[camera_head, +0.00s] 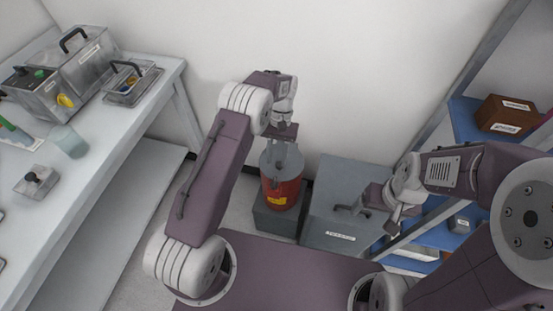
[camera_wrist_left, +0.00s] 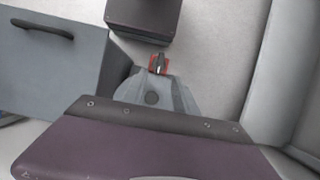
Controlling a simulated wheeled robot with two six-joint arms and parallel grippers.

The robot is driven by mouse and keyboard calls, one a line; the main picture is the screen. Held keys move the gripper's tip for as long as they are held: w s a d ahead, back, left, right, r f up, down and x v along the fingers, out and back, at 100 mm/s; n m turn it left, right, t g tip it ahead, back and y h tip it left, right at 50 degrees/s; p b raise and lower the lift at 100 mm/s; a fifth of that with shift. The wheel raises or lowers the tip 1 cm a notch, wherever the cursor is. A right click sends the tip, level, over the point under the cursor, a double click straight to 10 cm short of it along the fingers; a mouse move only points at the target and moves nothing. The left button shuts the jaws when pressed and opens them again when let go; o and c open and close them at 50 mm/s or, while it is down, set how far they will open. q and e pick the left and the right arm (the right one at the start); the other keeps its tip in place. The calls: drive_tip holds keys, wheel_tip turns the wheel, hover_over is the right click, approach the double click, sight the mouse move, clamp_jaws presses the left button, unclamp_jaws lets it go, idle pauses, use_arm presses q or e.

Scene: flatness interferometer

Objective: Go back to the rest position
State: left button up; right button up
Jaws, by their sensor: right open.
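My left gripper (camera_head: 281,150) points down in the head view, directly over or in front of a red can (camera_head: 281,194) with a grey top and a yellow label. Whether it touches the can is unclear. In the left wrist view, a grey tapered shape (camera_wrist_left: 152,95) and a small red piece (camera_wrist_left: 156,62) show beyond the purple wrist plate; the finger gap is not clear. My right gripper (camera_head: 368,210) is open, low at the right beside a grey box (camera_head: 345,239), and I see nothing held in it.
The can stands on a dark grey block (camera_head: 270,222) by the wall. A white bench (camera_head: 110,132) at the left bears metal cases, a beaker (camera_head: 70,143) and a small knobbed block (camera_head: 37,182). Blue shelving (camera_head: 468,120) at the right holds a brown box (camera_head: 505,116). Floor shows between bench and block.

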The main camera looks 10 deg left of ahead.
use_arm(q)
wheel_tip(320, 180, up, 20)
drive_tip(key=s+a+t+p, duration=0.2)
drive_tip(key=a+p, duration=0.1)
drive_tip(key=p, duration=0.4)
drive_tip(key=s+a+r+t+p, duration=0.1)
drive_tip(key=s+a+r+p, duration=0.2)
drive_tip(key=s, duration=0.4)
drive_tip(key=s+f+t, duration=0.2)
drive_tip(key=s+f, duration=0.1)
drive_tip(key=s, duration=0.5)
drive_tip(key=shift+f+t, duration=0.3)
drive_tip(key=shift+f, duration=0.05)
drive_tip(key=shift+d, duration=0.1)
